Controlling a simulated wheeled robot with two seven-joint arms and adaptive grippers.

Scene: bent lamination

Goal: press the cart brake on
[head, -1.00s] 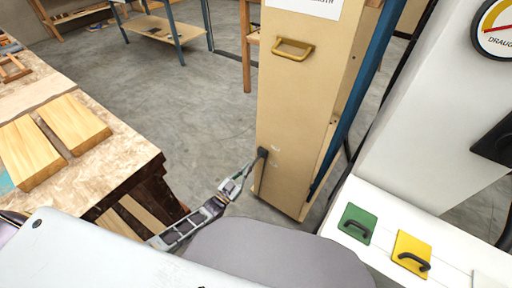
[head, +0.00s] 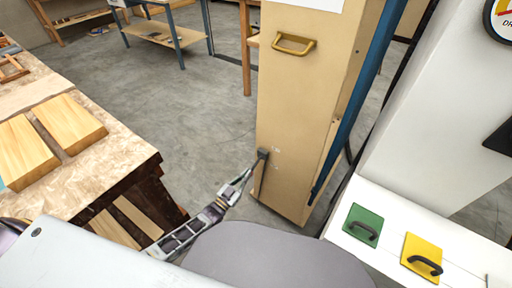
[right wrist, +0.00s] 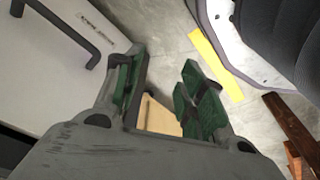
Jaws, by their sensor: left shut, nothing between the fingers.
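A tall tan box-like cart (head: 300,110) with a yellow handle (head: 293,44) stands in the middle of the head view. A small dark piece (head: 262,154) shows low on its front face, beside faint white marks. I cannot tell whether it is the brake or my fingertips. My left gripper (head: 247,176) is shut and empty, reaching up from the lower left to this dark piece; contact is unclear. My right gripper (right wrist: 160,78) is open and empty in the right wrist view, its green-padded fingers apart. The right gripper is out of the head view.
A workbench (head: 115,148) with wooden boards stands at left. A white ledge at right carries a green plate (head: 363,226) and a yellow plate (head: 422,257) with black handles. A grey rounded surface (head: 262,255) lies at bottom centre. Open concrete floor (head: 180,95) lies behind.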

